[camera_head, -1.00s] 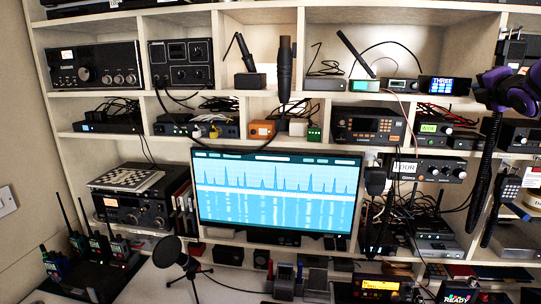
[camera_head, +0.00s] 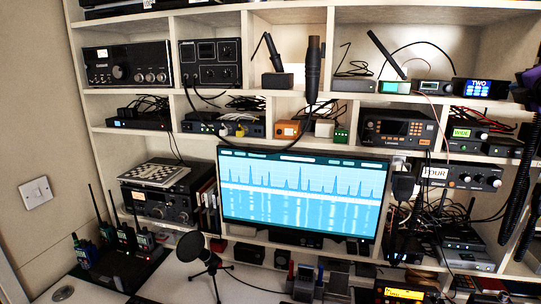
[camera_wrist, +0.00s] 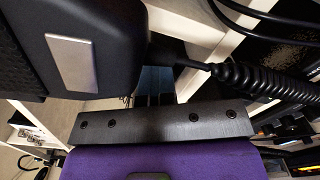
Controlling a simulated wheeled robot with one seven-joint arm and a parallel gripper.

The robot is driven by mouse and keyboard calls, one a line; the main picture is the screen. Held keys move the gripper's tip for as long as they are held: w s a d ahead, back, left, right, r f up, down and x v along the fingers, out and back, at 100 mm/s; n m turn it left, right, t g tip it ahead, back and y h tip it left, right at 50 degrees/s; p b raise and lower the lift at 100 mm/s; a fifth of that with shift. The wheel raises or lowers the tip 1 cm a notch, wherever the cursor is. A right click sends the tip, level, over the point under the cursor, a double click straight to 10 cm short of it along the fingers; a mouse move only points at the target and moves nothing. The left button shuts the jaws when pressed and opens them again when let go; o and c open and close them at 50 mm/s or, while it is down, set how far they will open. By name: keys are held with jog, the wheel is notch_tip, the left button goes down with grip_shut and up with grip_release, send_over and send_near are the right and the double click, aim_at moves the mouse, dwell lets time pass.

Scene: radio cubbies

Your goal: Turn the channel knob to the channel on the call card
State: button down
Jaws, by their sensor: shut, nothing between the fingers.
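A small radio with a blue display (camera_head: 478,88) reading "TWO" sits on the upper right shelf in the head view. A white card (camera_head: 435,173) reading "FOUR" is at the left of a grey radio with knobs (camera_head: 472,179). I cannot tell which knob is the channel knob. My gripper (camera_wrist: 155,88) shows in the wrist view beyond its dark bar and purple body, with its fingers shut and empty. A large dark body with a silver plate (camera_wrist: 73,62) is close beside it. In the head view only purple and dark parts of my arm show at the right edge.
A black coiled cord (camera_wrist: 252,83) runs right of my gripper. The cubbies hold several radios, a monitor (camera_head: 300,192) and loose cables. A desk microphone (camera_head: 192,247) and handheld radios (camera_head: 120,238) stand below. A green-lit radio (camera_head: 461,132) sits above the "FOUR" card.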

jog(key=shift+w+a+r, duration=0.2)
jog(key=shift+r, duration=0.4)
jog(key=shift+w+a+r, duration=0.15)
jog(key=shift+r, duration=0.45)
jog(key=shift+s, duration=0.1)
jog(key=shift+d+f+v, duration=0.1)
jog(key=shift+f+v, duration=0.1)
jog(key=shift+v, duration=0.65)
jog(key=shift+d+f+v, duration=0.1)
jog(key=shift+f+v, duration=0.05)
jog(key=shift+v, duration=0.75)
jog(key=shift+d+f+v, duration=0.1)
jog(key=shift+f+v, duration=0.1)
jog(key=shift+v, duration=0.65)
